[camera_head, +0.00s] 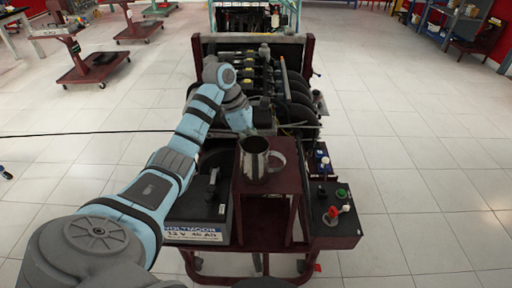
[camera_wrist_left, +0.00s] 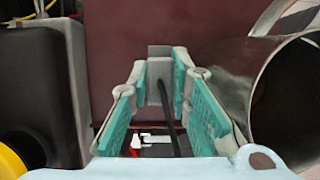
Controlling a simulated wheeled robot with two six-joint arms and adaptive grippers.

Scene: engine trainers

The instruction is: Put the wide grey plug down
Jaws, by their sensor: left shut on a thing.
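The wide grey plug (camera_wrist_left: 159,54) shows in the left wrist view as a small grey block at the far end of my fingers. My left gripper (camera_wrist_left: 160,75), with teal finger pads, is shut on it. A thin dark cable or rod runs from the plug down between the fingers. In the head view my left gripper (camera_head: 247,131) is just behind the metal jug, partly hidden, and I cannot make out the plug there. My right gripper is not in view.
The metal jug (camera_head: 261,160) stands on a dark red stand (camera_head: 268,205); in the wrist view the jug (camera_wrist_left: 292,95) is close on the right. A black battery (camera_head: 200,205) is left of the stand. The engine (camera_head: 275,80) lies behind. A switch box (camera_head: 333,212) is at right.

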